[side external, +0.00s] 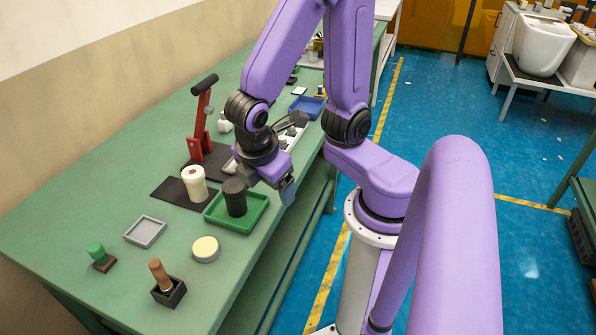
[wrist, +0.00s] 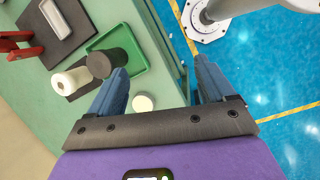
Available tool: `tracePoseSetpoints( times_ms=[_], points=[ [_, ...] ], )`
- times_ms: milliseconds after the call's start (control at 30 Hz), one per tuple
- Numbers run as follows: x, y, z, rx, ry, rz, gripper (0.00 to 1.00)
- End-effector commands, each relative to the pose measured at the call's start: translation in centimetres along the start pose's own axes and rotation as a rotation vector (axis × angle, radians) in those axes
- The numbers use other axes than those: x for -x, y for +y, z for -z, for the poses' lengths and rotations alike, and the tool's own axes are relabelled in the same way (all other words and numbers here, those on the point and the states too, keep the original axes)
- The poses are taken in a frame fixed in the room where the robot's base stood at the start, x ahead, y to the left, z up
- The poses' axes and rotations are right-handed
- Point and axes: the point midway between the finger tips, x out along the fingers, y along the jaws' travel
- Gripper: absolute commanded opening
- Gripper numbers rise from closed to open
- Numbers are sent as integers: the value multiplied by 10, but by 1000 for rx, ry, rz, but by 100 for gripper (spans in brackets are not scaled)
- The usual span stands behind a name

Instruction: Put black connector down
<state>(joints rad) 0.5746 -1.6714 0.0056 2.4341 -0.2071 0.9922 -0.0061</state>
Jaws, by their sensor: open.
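The black connector, a dark cylinder (side external: 235,197), stands upright in a shallow green tray (side external: 259,214) near the table's right edge. In the wrist view the dark cylinder (wrist: 98,65) is at the upper left, beside and partly behind the left finger, with the green tray (wrist: 128,33) around it. My gripper (side external: 287,190) is above the table edge, to the right of the cylinder. In the wrist view my gripper (wrist: 160,68) has its two blue fingers wide apart, with nothing between them but table edge and floor.
A white cylinder (side external: 194,184) stands on a black mat (side external: 170,192) left of the tray. A red lever tool (side external: 203,125) rises behind. A cream disc (side external: 205,249), grey square tray (side external: 145,231), wooden-handled tool (side external: 159,275) and green-knobbed piece (side external: 97,251) stand in front, with bare table between.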

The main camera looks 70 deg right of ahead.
Motion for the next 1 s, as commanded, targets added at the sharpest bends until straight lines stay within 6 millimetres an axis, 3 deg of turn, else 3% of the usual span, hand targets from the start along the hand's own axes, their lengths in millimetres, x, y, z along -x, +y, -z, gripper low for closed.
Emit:
tracePoseSetpoints(
  times_ms=[100, 333, 1000],
  points=[
    [14, -18, -17, -71, 146, 64, 82],
    [31, -42, -34, -138, 301, 144, 82],
    [33, -46, -36, -145, 321, 154, 82]
  ],
)
